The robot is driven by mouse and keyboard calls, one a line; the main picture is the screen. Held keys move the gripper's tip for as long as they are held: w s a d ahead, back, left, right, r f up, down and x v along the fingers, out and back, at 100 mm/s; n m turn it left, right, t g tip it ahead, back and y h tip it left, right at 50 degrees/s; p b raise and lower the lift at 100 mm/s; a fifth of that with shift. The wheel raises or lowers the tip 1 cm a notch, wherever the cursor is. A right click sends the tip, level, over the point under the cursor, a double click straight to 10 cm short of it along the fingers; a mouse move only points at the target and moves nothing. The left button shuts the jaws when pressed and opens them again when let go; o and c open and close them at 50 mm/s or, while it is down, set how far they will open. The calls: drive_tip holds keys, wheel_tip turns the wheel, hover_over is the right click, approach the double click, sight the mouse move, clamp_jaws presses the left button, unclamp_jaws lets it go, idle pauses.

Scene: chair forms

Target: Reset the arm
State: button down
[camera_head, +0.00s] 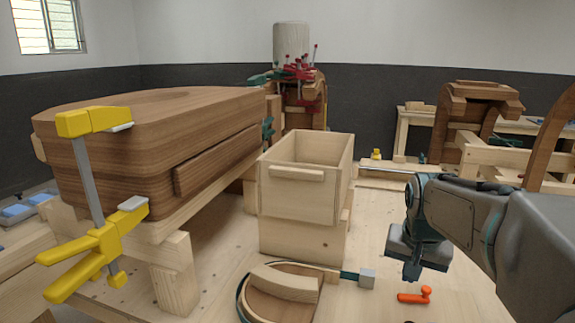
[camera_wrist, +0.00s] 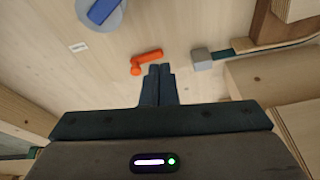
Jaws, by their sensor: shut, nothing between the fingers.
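My gripper (camera_wrist: 158,85) points down over the pale wooden worktop in the wrist view. Its two dark fingers are together with nothing between them. In the head view my arm comes in from the right edge, and my gripper (camera_head: 413,268) hangs at its end above the worktop. A small orange handle-like piece (camera_head: 414,296) lies on the worktop just below it. The orange piece also shows in the wrist view (camera_wrist: 146,62), just beyond the fingertips and apart from them.
A pale open wooden box (camera_head: 300,240) stands left of my gripper. A clamp with a grey block (camera_head: 366,278) lies by a curved wooden form (camera_head: 285,283). A large brown form with a yellow clamp (camera_head: 100,235) fills the left. A blue piece (camera_wrist: 102,10) lies on a grey disc.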

drive_tip(key=s+a+f+n+y, duration=0.1)
drive_tip(key=s+a+f+n, duration=0.2)
drive_tip(key=s+a, duration=0.3)
drive_tip(key=shift+s+a+f, duration=0.2)
drive_tip(key=shift+s+a, duration=0.2)
drive_tip(key=shift+s, duration=0.65)
drive_tip(key=c, duration=2)
unclamp_jaws()
drive_tip(key=s+a+f, duration=0.1)
drive_tip(key=s, duration=0.1)
drive_tip(key=s+a+f+n, duration=0.1)
drive_tip(key=s, duration=0.1)
drive_tip(key=s+a+f+n, duration=0.1)
drive_tip(key=s, duration=0.1)
drive_tip(key=shift+a+f, duration=0.15)
drive_tip(key=shift+f, duration=0.05)
drive_tip(key=o, duration=0.6)
drive_tip(key=shift+s+a+f, duration=0.1)
drive_tip(key=shift+s+f, duration=0.05)
drive_tip(key=shift+s, duration=0.05)
